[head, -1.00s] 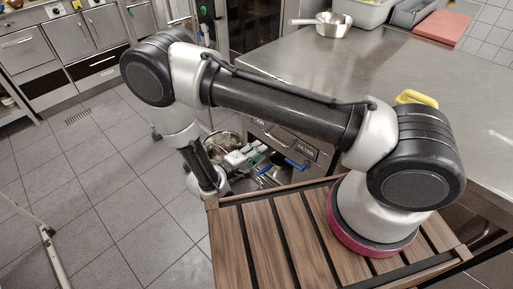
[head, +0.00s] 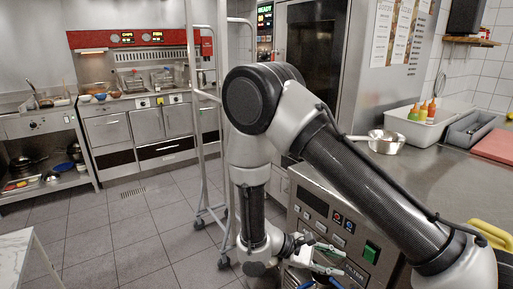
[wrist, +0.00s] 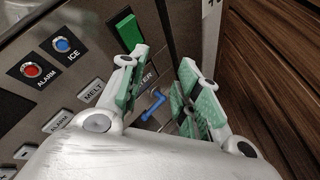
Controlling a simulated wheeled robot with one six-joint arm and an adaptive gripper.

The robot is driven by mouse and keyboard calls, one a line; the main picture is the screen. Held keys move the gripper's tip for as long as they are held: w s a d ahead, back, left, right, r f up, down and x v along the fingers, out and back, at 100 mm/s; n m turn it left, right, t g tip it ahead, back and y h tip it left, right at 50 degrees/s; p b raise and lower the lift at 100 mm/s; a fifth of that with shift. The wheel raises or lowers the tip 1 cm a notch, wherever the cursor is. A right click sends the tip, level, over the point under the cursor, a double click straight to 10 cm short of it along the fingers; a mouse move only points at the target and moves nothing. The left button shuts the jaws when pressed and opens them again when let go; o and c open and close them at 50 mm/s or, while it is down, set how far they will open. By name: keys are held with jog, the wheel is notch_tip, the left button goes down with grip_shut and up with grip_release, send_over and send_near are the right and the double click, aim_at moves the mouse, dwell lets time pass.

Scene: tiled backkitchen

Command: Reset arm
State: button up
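My gripper (head: 326,259) is at the lower middle of the head view, close in front of a machine's control panel (head: 322,212). Its two green-padded fingers stand apart in the wrist view (wrist: 164,62), with nothing between their tips. The panel in the wrist view (wrist: 60,95) carries a red alarm button (wrist: 32,70), a blue ice button (wrist: 63,45) and a green switch (wrist: 129,33). A blue handle (wrist: 153,104) shows beyond the fingers. My arm is bent, its elbow high and its forearm hanging down.
A steel worktop (head: 440,170) at the right holds a saucepan (head: 384,142) and a white bin (head: 418,128) with sauce bottles. A tall rack (head: 197,120) stands behind my arm. Cookers (head: 150,125) line the back wall. The tiled floor at the left is largely clear.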

jog(key=s+d+r+m+t+y, duration=0.1)
jog(key=s+d+r+m+y, duration=0.2)
jog(key=r, duration=0.8)
jog(key=s+d+r+m+t+y, duration=0.2)
jog(key=s+d+r+m+y, duration=0.2)
jog(key=d+r, duration=0.3)
jog(key=s+d+r+m+t+y, duration=0.1)
jog(key=s+d+r+m+y, duration=0.2)
jog(key=r, duration=1.2)
jog(key=s+d+y, duration=0.1)
jog(key=d+y, duration=0.1)
jog(key=y, duration=0.1)
jog(key=shift+m+t, duration=0.4)
jog(key=shift+w+d+r, duration=0.1)
